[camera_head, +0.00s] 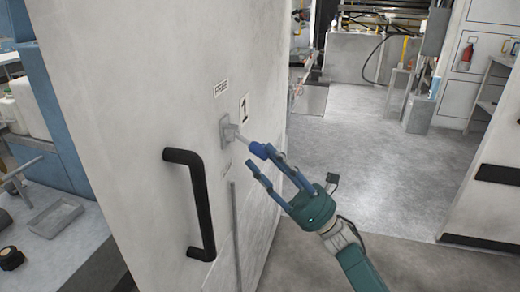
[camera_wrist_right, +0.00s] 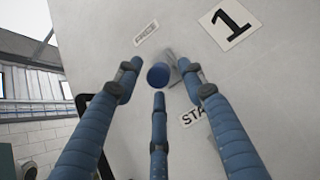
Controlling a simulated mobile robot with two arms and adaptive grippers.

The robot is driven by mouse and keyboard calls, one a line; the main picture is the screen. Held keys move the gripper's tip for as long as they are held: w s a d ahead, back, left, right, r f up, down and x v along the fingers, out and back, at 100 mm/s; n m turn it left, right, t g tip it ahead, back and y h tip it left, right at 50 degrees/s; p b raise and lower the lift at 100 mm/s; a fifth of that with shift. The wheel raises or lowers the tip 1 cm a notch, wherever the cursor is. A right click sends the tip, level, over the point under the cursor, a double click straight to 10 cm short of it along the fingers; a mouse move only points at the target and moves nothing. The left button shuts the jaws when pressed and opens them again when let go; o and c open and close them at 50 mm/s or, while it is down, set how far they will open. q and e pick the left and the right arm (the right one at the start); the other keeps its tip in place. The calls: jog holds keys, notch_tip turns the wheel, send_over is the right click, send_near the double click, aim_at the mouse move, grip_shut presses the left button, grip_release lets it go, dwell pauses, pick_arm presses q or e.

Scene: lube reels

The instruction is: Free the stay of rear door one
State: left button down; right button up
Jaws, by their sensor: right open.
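The white door numbered 1 (camera_head: 115,100) fills the left half of the head view. Its stay has a grey mounting plate (camera_head: 226,128) and a short lever ending in a blue knob (camera_head: 258,150). A FREE label (camera_head: 222,88) sits above the plate and a STAY label (camera_wrist_right: 194,115) below it. The lever sticks out to the right and slightly down. My right gripper (camera_head: 263,163) is open, with its blue fingers around the knob. In the wrist view the knob (camera_wrist_right: 158,75) shows between the three fingers; contact cannot be told. My left gripper is not in view.
A black handle (camera_head: 198,200) stands out from the door, left of my right gripper. A bench with a grey tray (camera_head: 55,216) is at the left. Open grey floor (camera_head: 350,150) lies right of the door, with a white panel (camera_head: 490,180) at the far right.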

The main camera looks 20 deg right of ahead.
jog(key=shift+x, duration=1.1)
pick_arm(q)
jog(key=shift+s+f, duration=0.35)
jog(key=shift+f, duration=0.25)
pick_arm(e)
grip_shut()
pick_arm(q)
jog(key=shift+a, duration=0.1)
pick_arm(e)
jog(key=shift+d, duration=0.15)
